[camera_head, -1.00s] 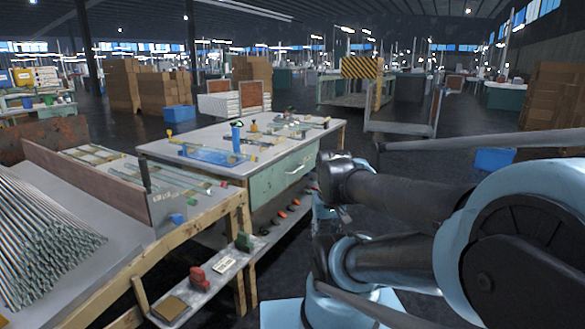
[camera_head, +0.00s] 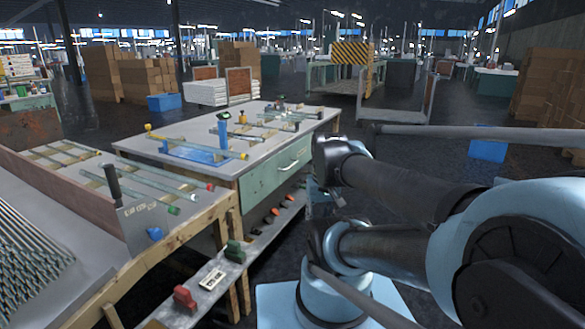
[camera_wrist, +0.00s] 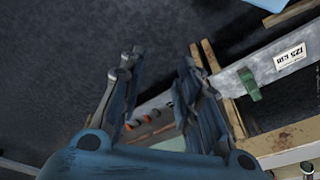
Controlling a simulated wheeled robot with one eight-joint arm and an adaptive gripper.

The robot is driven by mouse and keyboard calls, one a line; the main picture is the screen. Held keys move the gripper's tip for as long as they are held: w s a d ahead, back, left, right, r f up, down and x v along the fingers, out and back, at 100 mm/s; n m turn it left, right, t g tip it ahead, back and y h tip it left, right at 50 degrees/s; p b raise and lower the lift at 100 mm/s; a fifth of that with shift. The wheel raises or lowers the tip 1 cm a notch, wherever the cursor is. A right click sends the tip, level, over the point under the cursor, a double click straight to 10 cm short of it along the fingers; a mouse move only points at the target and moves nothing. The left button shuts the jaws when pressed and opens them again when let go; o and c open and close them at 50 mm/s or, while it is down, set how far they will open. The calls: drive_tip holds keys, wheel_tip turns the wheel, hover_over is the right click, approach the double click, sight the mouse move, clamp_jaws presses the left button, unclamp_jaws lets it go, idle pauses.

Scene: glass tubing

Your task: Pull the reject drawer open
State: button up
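The reject drawer looks to be the pale green front (camera_head: 262,182) under the near edge of the workbench (camera_head: 190,140). It looks closed, flush with the bench. Its pale bar handle (camera_head: 289,165) is on the front. In the head view my gripper is mostly hidden behind my arm, just right of the drawer. In the wrist view my gripper (camera_wrist: 160,66) is open, with its fingers wide apart and nothing between them. The drawer handle cannot be made out clearly in the wrist view.
A low shelf (camera_head: 203,295) under the bench carries a red clamp (camera_head: 185,298), a green clamp (camera_head: 235,252) and orange-handled tools. Glass rods lie on a sloped rack at left. The dark floor beyond the bench is open, with a cart (camera_head: 395,115).

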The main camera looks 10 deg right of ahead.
sight(293, 165)
drive_tip(key=w+a+r+m+t+y, duration=0.1)
drive_tip(key=w+r+m+y, duration=0.2)
drive_tip(key=w, duration=1.1)
drive_tip(key=w+r+m+t+y, duration=0.1)
drive_tip(key=w+r+y, duration=0.25)
drive_tip(key=w, duration=1.15)
drive_tip(key=w+d+f+m+t+y, duration=0.25)
drive_tip(key=w+d+f, duration=0.25)
drive_tip(key=w+d, duration=0.35)
drive_tip(key=w+d+f+m+t+y, duration=0.1)
drive_tip(key=w+d+f+t+y, duration=0.2)
drive_tip(key=w+d+f, duration=0.55)
drive_tip(key=shift+g, duration=0.25)
drive_tip(key=r+x, duration=0.1)
drive_tip(key=x, duration=0.5)
drive_tip(key=r+x, duration=0.1)
drive_tip(key=x, duration=0.5)
drive_tip(key=r+x, duration=0.1)
drive_tip(key=x, duration=0.6)
drive_tip(key=shift+w+a+r, duration=0.25)
drive_tip(key=shift+w+r, duration=0.05)
drive_tip(key=shift+c, duration=0.2)
clamp_jaws()
